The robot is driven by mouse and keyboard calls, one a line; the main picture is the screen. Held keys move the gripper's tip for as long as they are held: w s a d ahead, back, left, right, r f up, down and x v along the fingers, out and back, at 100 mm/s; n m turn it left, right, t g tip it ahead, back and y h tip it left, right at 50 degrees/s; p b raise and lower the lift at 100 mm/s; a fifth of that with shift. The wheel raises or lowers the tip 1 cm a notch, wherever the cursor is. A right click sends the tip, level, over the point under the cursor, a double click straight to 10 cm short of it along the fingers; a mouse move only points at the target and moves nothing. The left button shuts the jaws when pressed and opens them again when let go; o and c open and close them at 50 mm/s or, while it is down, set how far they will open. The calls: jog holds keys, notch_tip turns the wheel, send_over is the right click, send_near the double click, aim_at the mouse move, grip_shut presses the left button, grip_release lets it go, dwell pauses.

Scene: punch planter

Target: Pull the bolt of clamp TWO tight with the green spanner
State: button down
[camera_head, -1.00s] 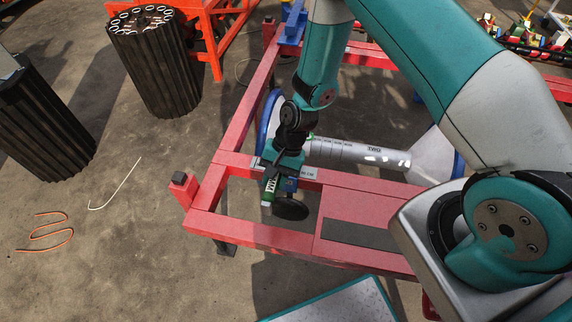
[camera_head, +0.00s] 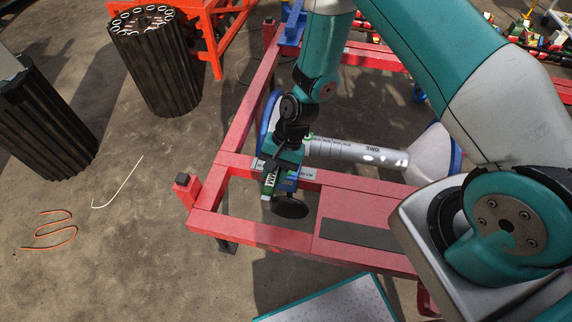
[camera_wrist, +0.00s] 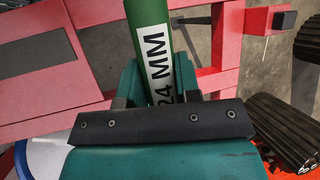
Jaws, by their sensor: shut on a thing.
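My gripper (camera_head: 277,172) is shut on the green spanner (camera_head: 269,183), just above the front-left part of the red frame. In the wrist view the spanner's green handle (camera_wrist: 150,22) runs away between my jaws (camera_wrist: 153,100), with a white "24 MM" label facing the camera. A grey pipe (camera_head: 345,151) with blue-rimmed ends lies behind my gripper and bears the mark "TWO". My wrist covers part of its left end. I cannot make out the clamp's bolt or the spanner's working end, nor whether they touch.
The red frame (camera_head: 262,236) surrounds the work, with a short black-capped post (camera_head: 183,190) at its left corner. A black round disc (camera_head: 291,207) sits beside the spanner. The floor at left holds loose cables (camera_head: 55,240).

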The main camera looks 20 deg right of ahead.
notch_tip(320, 180, up, 6)
jog(key=p, duration=0.4)
jog(key=shift+f, duration=0.2)
